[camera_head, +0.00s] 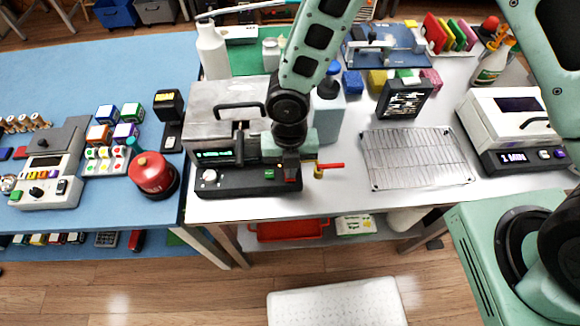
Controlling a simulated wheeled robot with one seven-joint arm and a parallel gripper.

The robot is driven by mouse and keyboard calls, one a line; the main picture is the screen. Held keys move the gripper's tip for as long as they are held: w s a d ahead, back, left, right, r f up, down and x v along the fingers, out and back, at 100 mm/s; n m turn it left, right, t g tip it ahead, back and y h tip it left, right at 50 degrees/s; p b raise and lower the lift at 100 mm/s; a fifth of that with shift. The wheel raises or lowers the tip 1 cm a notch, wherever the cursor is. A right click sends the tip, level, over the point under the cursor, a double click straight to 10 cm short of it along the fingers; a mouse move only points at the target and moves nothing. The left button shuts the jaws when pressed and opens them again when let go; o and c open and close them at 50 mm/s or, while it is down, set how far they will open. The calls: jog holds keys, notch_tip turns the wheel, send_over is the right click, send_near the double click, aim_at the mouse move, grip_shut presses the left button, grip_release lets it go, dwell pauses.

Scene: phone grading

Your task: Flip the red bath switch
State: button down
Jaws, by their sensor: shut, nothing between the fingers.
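The bath is a grey metal box (205,105) on a black base (235,187), at the front left of the white table. It has a green-lit display (213,155), a pale round knob (209,176) and a small green button (269,174) on its front. A small dark red part, which looks like the red switch (291,180), shows at the base's right end. My gripper (291,167) points down there, shut and empty, right above or against this part. I cannot tell whether they touch. My gripper partly hides the bath's right end and the switch.
A brass tap with a red lever (331,166) sticks out just right of my gripper. A wire rack (418,158) lies further right, beside a white machine (508,120). A blue bottle (328,110) stands behind my wrist. A red round canister (152,174) stands on the blue table.

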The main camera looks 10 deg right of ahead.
jog(key=shift+s+f+b, duration=0.15)
jog(key=shift+f+b, duration=0.4)
jog(key=shift+b, duration=0.15)
jog(key=shift+r+t, duration=0.15)
jog(key=shift+t, duration=0.15)
jog(key=shift+s+d+r, duration=0.1)
jog(key=shift+w+p, duration=0.45)
jog(key=shift+w, duration=0.6)
jog(key=shift+r, duration=0.1)
